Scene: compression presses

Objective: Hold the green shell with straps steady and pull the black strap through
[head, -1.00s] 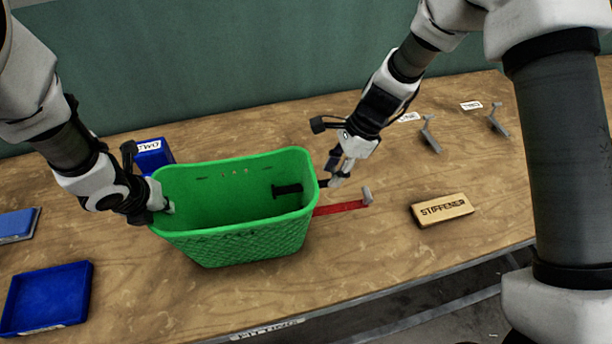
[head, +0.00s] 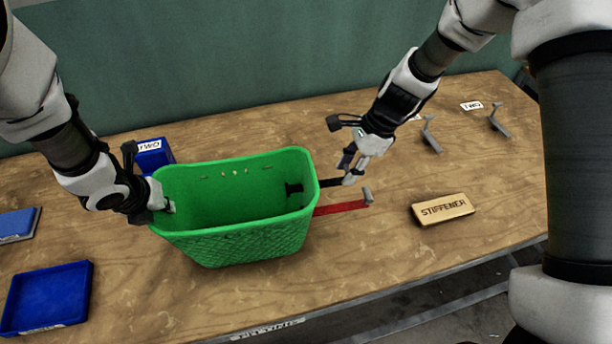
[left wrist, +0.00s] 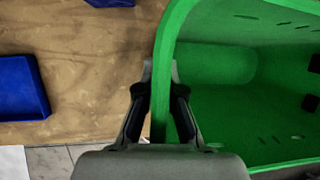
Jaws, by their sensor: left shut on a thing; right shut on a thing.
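The green shell (head: 240,235) stands upright on the wooden table, its open top facing up. My left gripper (head: 165,207) is shut on its left rim; the left wrist view shows the two fingers (left wrist: 160,95) on either side of the green wall (left wrist: 173,55). The black strap (head: 329,182) sticks out of the shell's right side, and its inner end (head: 294,188) shows inside against the wall. My right gripper (head: 352,178) is shut on the strap's outer end, right of the shell. A red strap (head: 340,208) extends from the same side, its end at a grey metal bracket (head: 368,196).
A wooden block marked STIFFENER (head: 443,209) lies to the right. Two more grey brackets (head: 431,135) (head: 500,120) stand at the back right. Blue trays (head: 47,298) (head: 153,155) are at left. The table's front edge (head: 400,280) is clear.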

